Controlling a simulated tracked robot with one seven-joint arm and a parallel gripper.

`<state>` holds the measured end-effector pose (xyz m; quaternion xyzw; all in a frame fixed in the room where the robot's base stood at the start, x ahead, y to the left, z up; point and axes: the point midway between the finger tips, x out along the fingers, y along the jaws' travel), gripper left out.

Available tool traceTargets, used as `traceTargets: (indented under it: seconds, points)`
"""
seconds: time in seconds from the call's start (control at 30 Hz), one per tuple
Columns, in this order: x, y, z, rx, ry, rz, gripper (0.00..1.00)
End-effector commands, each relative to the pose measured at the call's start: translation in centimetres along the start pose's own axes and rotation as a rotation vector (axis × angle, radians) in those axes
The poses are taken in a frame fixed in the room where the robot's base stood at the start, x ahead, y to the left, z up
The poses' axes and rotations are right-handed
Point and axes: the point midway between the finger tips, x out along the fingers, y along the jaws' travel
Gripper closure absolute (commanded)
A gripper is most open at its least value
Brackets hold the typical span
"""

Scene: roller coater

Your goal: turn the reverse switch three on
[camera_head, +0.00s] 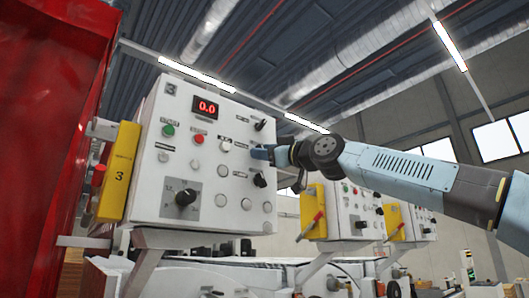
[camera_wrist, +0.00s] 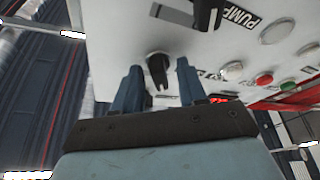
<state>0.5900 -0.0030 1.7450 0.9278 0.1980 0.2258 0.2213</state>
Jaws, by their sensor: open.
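The control box marked 3 (camera_head: 205,165) is white and fills the left middle of the head view. Black rotary switches sit along its right side: an upper one (camera_head: 260,125) and a lower one (camera_head: 260,180). My gripper (camera_head: 258,153) is at the panel between these two, hiding what is behind it. In the wrist view my gripper (camera_wrist: 158,82) is open, with a black switch (camera_wrist: 157,68) between its two fingers. Another black switch (camera_wrist: 205,14) is by a PUMP label. I cannot read which switch is reverse.
The box also carries a red 0.0 display (camera_head: 206,107), several round buttons and a large black dial (camera_head: 184,198). A yellow holder marked 3 (camera_head: 119,172) is on its left side. Similar boxes (camera_head: 350,212) stand behind to the right. A red surface (camera_head: 45,120) is at far left.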

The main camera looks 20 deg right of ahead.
Motion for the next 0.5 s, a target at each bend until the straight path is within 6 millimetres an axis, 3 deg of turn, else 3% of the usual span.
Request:
traceTargets:
  seconds: [0.17,0.5]
  points:
    - [-0.02,0.01,0.01,0.000,0.000,0.000,0.58]
    - [-0.05,0.02,0.02,0.000,0.000,0.000,0.91]
